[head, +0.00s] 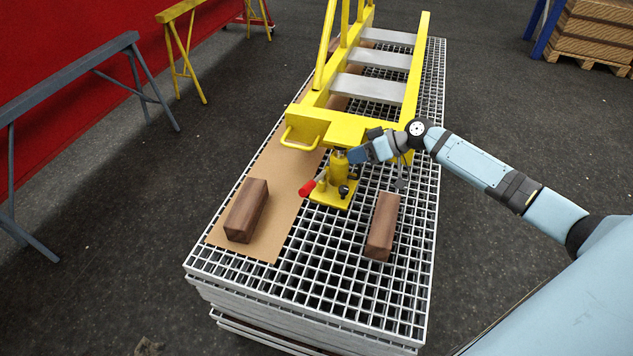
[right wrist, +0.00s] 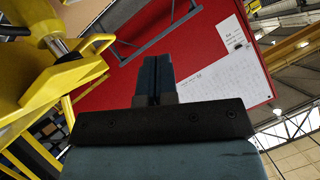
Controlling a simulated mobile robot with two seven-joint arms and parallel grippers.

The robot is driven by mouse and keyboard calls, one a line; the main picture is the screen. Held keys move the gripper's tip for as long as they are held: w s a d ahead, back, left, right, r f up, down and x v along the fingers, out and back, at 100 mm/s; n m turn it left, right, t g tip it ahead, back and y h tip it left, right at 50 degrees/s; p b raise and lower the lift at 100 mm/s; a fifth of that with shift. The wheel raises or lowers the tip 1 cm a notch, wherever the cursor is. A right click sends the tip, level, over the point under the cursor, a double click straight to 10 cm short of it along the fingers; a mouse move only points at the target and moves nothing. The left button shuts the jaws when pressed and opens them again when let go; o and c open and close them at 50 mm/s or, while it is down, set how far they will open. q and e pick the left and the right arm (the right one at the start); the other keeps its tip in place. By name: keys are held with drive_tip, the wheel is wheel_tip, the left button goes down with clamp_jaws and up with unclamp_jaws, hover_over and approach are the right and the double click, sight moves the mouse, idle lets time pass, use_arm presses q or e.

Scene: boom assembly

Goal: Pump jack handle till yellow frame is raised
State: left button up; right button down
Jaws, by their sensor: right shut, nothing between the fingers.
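The yellow frame (head: 345,126) lies along the grating, its near cross beam above the jack. The yellow bottle jack (head: 338,172) stands upright on its base plate under that beam; I cannot tell whether its top touches the beam. The jack handle's red grip (head: 306,187) sticks out to the left of the jack. My right gripper (head: 356,156) is beside the jack's upper part, apart from the red grip. In the right wrist view, its fingers (right wrist: 155,78) are closed together and empty, with yellow frame parts (right wrist: 50,85) at the left. My left gripper is out of view.
Two brown wooden blocks, left (head: 247,209) and right (head: 382,226), lie on the near part of the platform. The left one is on a cardboard sheet (head: 268,240). The metal grating (head: 310,285) is clear in front. A grey trestle (head: 75,70) stands at the left.

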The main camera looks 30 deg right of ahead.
hover_over(314, 182)
drive_tip(key=s+d, duration=0.1)
drive_tip(key=s, duration=0.1)
wheel_tip(314, 182, down, 5)
drive_tip(key=f, duration=0.1)
drive_tip(key=a+f, duration=0.1)
drive_tip(key=f, duration=0.1)
drive_tip(key=shift+s+a+f, duration=0.15)
drive_tip(key=shift+a+f, duration=0.15)
drive_tip(key=shift+f, duration=0.05)
